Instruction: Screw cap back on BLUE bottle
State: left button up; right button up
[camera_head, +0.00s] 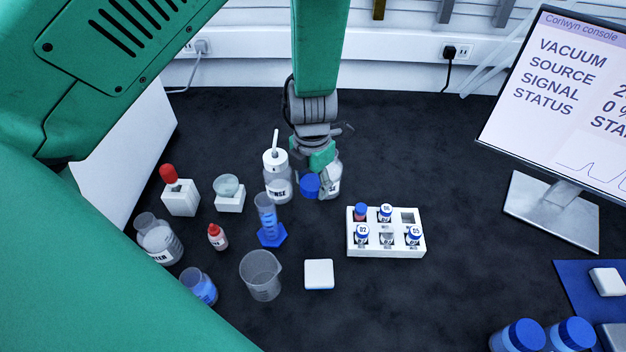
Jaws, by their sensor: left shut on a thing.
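My left gripper (318,165) is at the back middle of the bench, reached by a green arm from above. It is shut, with a blue cap (310,185) at its fingertips. A clear bottle with a partly hidden label (333,180) stands right behind or beside the cap; I cannot tell whether they touch. An open container with blue liquid (200,287) stands at the front left. Two blue-capped bottles stand at the front right edge, one on the left (519,336) and one on the right (570,335). My right gripper is not in view.
A white-topped wash bottle (277,178), blue-based cylinder (268,220), beaker (261,275) and small red-capped bottle (217,237) crowd the left middle. A white vial rack (385,245), white block (319,274) and monitor (550,205) are rightward. Dark bench is clear between rack and monitor.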

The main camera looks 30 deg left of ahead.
pick_arm(q)
jog(key=shift+d, duration=0.1)
jog(key=m, duration=0.2)
jog(key=shift+s+d+f+m+b, duration=0.1)
jog(key=shift+s+m+b, duration=0.2)
jog(key=shift+m+b, duration=0.1)
jog(key=m, duration=0.3)
jog(key=s+m+b, duration=0.1)
jog(key=m, duration=0.1)
jog(key=shift+d+m, duration=0.3)
jog(key=shift+s+d+r+m+b, duration=0.1)
jog(key=shift+s+d+m+b, duration=0.55)
jog(key=shift+m, duration=3.65)
jog(key=shift+s+d+r+m+b, duration=0.15)
jog(key=shift+s+d+m+b, duration=0.4)
jog(key=shift+m, duration=3.75)
jog(key=shift+s+d+r+m+b, duration=0.1)
jog(key=shift+s+d+m+b, duration=0.55)
jog(key=shift+m, duration=3.65)
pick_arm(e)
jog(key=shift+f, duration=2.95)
pick_arm(q)
jog(key=shift+w+a, duration=0.25)
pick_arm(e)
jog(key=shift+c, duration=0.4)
